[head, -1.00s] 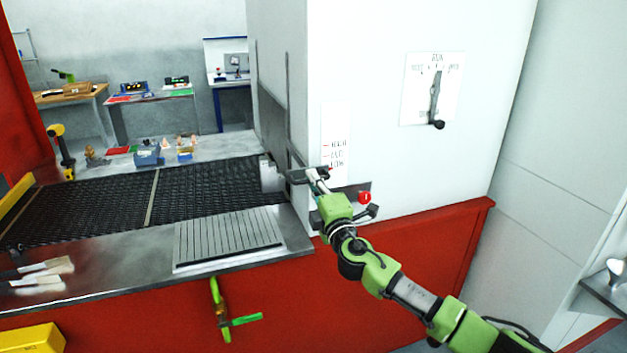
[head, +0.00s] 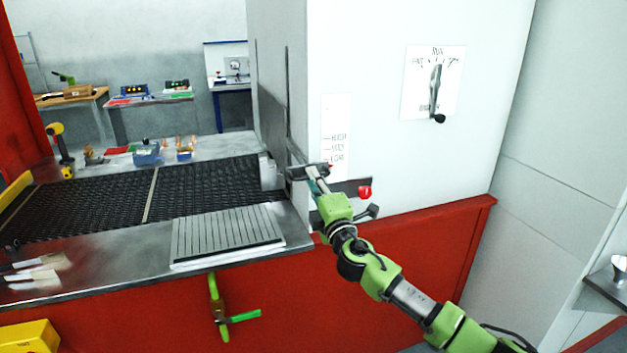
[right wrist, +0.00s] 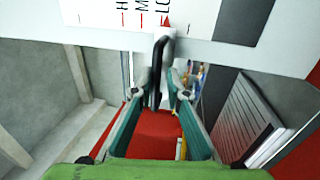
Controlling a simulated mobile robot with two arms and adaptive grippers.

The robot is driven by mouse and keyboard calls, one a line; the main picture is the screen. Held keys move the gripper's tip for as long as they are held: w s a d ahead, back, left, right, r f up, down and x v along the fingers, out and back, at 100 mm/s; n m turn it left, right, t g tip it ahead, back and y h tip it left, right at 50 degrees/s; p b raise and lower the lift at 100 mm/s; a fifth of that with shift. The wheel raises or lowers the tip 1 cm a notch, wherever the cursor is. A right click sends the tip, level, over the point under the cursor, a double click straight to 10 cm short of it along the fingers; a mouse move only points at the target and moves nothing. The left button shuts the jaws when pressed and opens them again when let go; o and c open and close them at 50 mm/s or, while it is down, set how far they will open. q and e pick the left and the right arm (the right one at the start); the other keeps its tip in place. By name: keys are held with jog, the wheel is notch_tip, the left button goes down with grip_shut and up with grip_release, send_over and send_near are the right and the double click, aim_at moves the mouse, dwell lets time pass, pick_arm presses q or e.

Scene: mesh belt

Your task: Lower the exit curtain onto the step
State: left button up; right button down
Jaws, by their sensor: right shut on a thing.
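My right gripper (head: 316,184) is shut on the black lift handle (head: 305,172) at the corner of the white housing. In the right wrist view its teal fingers (right wrist: 160,94) stand on either side of the black handle loop (right wrist: 163,52). The white height scale (head: 335,125) has its marks just above the handle. In the right wrist view a red pointer (right wrist: 166,21) is at the lowest label, partly cut off. The grey curtain (head: 270,120) hangs at the housing's opening. Its bottom edge and contact with the step cannot be made out. My left gripper is out of view.
A ribbed grey plate (head: 228,236) lies on the metal ledge beside the dark mesh belt (head: 90,210). A red button (head: 365,192) is right of my gripper. A lever panel (head: 433,82) is higher up. A green-handled valve (head: 220,312) sits below the ledge.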

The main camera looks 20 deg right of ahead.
jog(key=shift+a+f, duration=0.1)
jog(key=shift+f, duration=0.95)
jog(key=c, duration=2.2)
grip_release()
jog(key=shift+r+v, duration=0.15)
jog(key=shift+v, duration=2.4)
jog(key=shift+r+v, duration=0.2)
jog(key=shift+v, duration=2.35)
jog(key=shift+r+v, duration=0.15)
jog(key=shift+v, duration=2.4)
jog(key=shift+s, duration=0.15)
jog(key=v, duration=1.2)
jog(key=shift+r, duration=0.15)
